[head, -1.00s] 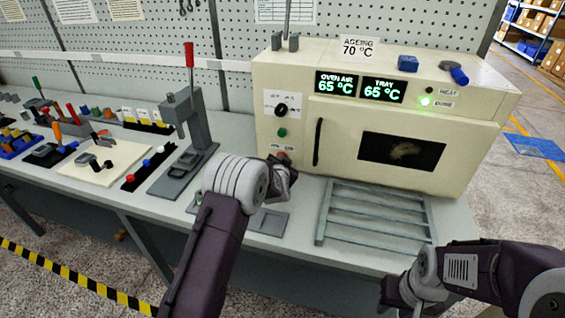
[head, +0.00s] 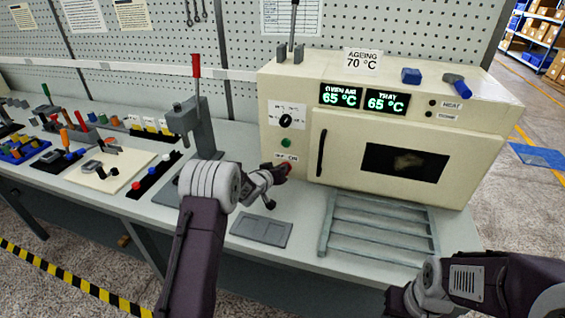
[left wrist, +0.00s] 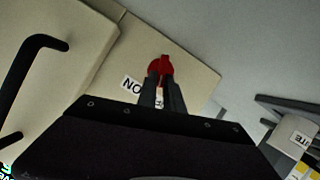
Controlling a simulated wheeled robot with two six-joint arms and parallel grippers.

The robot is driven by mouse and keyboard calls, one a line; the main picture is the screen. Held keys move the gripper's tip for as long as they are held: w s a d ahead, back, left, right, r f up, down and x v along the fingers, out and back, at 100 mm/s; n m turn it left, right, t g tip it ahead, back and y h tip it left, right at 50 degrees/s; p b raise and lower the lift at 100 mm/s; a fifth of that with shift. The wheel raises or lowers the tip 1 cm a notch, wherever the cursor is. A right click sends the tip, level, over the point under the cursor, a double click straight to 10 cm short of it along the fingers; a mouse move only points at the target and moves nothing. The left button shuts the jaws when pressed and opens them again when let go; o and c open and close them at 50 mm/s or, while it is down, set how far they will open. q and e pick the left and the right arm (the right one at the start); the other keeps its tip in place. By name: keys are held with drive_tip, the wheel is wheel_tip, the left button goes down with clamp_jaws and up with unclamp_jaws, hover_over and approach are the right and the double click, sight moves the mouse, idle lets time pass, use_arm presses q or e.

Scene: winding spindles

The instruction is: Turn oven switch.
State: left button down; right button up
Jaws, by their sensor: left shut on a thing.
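The cream oven (head: 390,120) stands on the bench, with its door shut. Its red switch (head: 287,166) is low on the front panel, by an OFF / ON label (head: 285,157). My left gripper (head: 279,173) is at the panel and shut on the red switch. In the left wrist view the red switch (left wrist: 161,66) shows between my left fingertips (left wrist: 160,78), which partly hide the label. The displays (head: 365,98) read 65 °C for oven air and tray. The HEAT and DONE lamps are dark. My right gripper (head: 398,302) is low at the right, its fingers unclear.
A slatted grey rack (head: 378,224) lies on the bench before the oven door. A grey plate (head: 262,230) lies below my left gripper. A press with a red handle (head: 197,110) stands to the left. The black door handle (head: 321,152) is close to the right.

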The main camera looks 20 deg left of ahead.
use_arm(q)
drive_tip(key=shift+a+n+h+p, duration=0.25)
drive_tip(key=shift+n+h+p, duration=0.45)
drive_tip(key=shift+n+p, duration=0.4)
drive_tip(key=c, duration=1.5)
unclamp_jaws()
drive_tip(key=shift+f, duration=0.1)
drive_tip(key=v, duration=0.9)
drive_tip(key=shift+f, duration=0.1)
